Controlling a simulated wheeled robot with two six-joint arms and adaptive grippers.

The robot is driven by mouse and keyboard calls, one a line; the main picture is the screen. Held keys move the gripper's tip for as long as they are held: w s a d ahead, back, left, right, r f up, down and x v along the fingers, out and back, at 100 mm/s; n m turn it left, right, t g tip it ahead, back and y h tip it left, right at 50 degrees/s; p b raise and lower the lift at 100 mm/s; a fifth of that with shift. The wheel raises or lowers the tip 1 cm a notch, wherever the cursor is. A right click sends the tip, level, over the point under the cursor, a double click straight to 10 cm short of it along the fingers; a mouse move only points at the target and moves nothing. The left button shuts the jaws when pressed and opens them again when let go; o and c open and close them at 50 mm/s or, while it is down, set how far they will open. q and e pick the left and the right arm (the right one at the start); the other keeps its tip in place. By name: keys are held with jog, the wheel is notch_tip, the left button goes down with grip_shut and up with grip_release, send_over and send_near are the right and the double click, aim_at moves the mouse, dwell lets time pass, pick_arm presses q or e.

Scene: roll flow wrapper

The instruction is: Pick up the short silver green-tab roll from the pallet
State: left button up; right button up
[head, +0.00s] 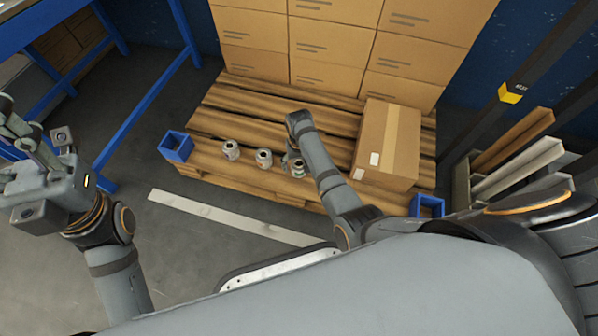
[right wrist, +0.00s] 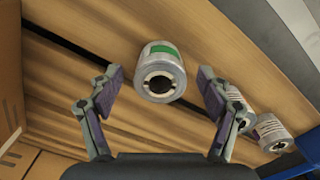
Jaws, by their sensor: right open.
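The short silver roll with the green tab (right wrist: 160,72) lies on the wooden pallet (head: 250,103), its open core facing the right wrist camera. In the head view the green-tab roll (head: 299,170) is partly hidden by my right arm. My right gripper (right wrist: 160,84) is open, with one finger on each side of the roll. Gaps show between both fingers and the roll, and nothing is held. My left gripper (head: 34,122) is over the floor at the far left, fingers apart and empty, well away from the pallet.
Two other silver rolls, one (head: 231,150) farther left and one (head: 264,158) nearer, stand along the pallet's front. A cardboard box (head: 402,150) sits right of my right arm, with stacked cartons (head: 330,45) behind.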

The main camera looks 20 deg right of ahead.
jog(key=shift+f, duration=0.1)
jog(key=shift+c, duration=0.5)
jog(key=c, duration=1.2)
jog(key=shift+c, duration=0.2)
